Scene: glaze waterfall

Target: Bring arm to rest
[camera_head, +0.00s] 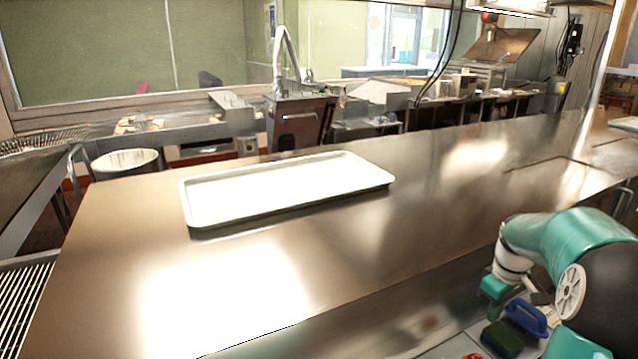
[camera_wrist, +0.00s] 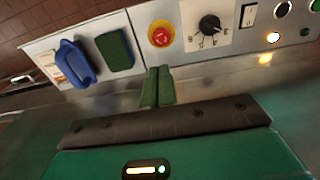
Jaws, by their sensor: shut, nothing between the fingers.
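My gripper (camera_wrist: 159,74) shows in the wrist view as two green fingers pressed together, with nothing between them. Its fingertips point toward a pale control panel (camera_wrist: 185,58); I cannot tell whether they touch it. In the head view my teal and black arm is folded low at the right, beside the near side of the steel counter (camera_head: 430,210). The fingers cannot be made out there.
A blue handle (camera_wrist: 76,63) and a green pad (camera_wrist: 115,50) sit left of the fingers, near a red button (camera_wrist: 161,34) and a black knob (camera_wrist: 209,24). A pale tray (camera_head: 285,187) lies on the otherwise clear counter. A sink unit (camera_head: 299,117) stands behind.

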